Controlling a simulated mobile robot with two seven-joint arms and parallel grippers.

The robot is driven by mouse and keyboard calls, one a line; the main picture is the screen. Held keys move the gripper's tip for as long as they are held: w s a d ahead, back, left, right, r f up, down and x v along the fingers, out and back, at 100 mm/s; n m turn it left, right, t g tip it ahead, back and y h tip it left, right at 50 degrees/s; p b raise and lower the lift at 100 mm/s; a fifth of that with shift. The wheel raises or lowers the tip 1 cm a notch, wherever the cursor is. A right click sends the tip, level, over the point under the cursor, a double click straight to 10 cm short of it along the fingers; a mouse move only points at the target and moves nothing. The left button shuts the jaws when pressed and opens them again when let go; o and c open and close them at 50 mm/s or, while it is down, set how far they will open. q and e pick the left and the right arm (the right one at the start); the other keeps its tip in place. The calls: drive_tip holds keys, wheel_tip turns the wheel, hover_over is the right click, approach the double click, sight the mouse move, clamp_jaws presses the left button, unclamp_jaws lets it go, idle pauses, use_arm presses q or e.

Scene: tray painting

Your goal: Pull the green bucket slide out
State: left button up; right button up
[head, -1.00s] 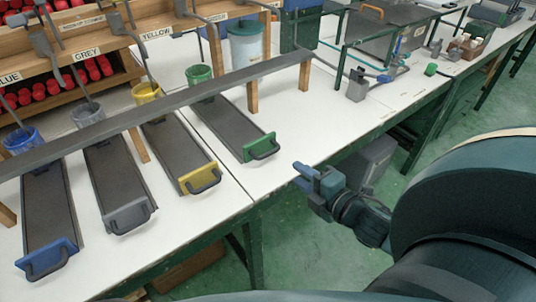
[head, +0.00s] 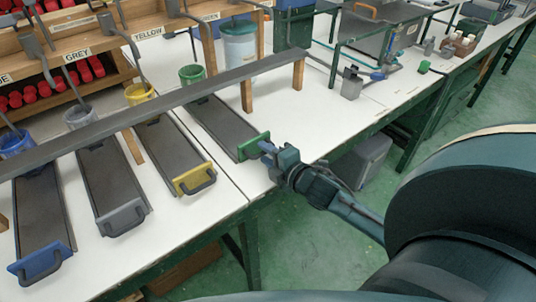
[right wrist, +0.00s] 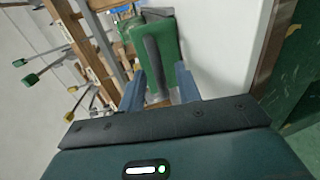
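The green bucket (head: 192,73) stands at the far end of a dark slide (head: 218,118) with a green front plate (head: 251,148). The slide runs under a long grey rail towards the table's front edge. My right gripper (head: 268,149) is at the front plate and covers its handle in the head view. In the right wrist view, the green plate (right wrist: 168,42) is straight ahead. The dark handle (right wrist: 153,62) reaches in between the two blue fingers (right wrist: 161,88), which are apart, with gaps visible beside the handle. My left gripper is not in view.
Yellow (head: 194,179), grey (head: 124,218) and blue (head: 40,263) slide fronts sit to the left. The grey rail (head: 170,104) on wooden posts crosses above the slides.

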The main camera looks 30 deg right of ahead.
clamp_jaws()
idle(0.6)
